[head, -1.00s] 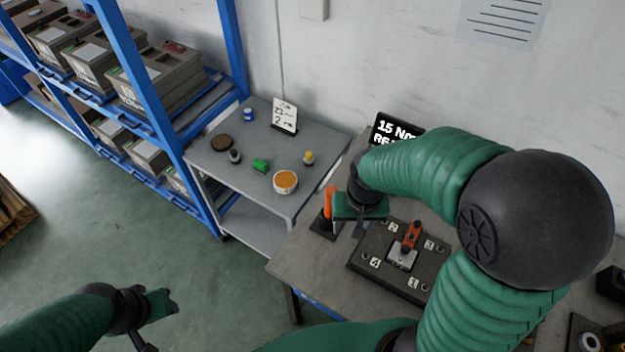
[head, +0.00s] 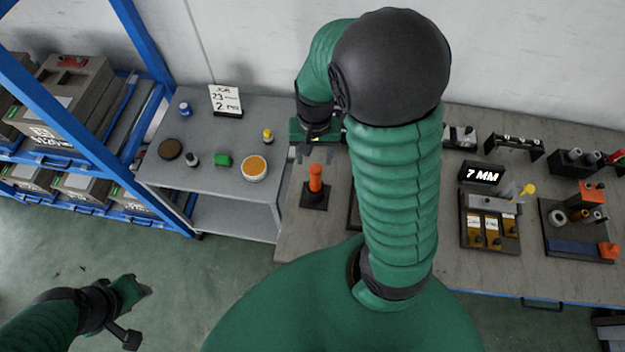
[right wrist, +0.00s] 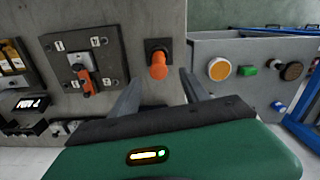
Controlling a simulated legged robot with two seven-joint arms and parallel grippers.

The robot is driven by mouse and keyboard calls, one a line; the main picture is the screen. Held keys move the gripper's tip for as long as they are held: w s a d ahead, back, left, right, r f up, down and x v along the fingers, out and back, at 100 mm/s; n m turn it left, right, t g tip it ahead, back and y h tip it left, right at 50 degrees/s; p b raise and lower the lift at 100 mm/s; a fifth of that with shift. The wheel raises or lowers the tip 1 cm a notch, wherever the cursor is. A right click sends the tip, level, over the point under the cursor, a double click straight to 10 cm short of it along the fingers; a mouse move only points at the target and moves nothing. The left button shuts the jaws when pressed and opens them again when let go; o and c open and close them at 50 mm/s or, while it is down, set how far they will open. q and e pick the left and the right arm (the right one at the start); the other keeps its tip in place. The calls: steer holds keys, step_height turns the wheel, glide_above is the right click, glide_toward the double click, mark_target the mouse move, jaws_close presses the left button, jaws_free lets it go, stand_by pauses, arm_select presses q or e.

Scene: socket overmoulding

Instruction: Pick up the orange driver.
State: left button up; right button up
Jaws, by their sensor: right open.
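The orange driver (head: 316,180) stands upright in a dark square holder (head: 313,197) near the left end of the workbench. My right gripper (head: 316,155) is open and empty; in the head view it appears just beyond the driver's top. In the right wrist view the driver's orange handle (right wrist: 158,68) shows between the two open fingers (right wrist: 160,80), beyond their tips, and I see no contact. My left gripper (head: 142,290) is over the floor at lower left, far from the driver; its jaw opening is unclear.
My right arm hides much of the numbered plate with an orange lever (right wrist: 86,80) beside the driver. A grey side table (head: 215,180) with small items stands left of the bench. A 7 MM display (head: 481,175) and trays stand to the right.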

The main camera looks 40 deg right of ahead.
mark_target(315, 167)
steer(key=f, duration=0.7)
steer(key=shift+w+d+f, duration=0.2)
steer(key=shift+d+f, duration=0.05)
step_height(315, 167, down, 5)
steer(key=shift+s+a+r, duration=0.1)
steer(key=shift+s+r, duration=0.05)
steer(key=shift+r, duration=0.05)
steer(key=shift+f, duration=0.25)
steer(key=shift+d, duration=0.3)
steer(key=c, duration=0.5)
steer(key=shift+a, duration=0.15)
jaws_close()
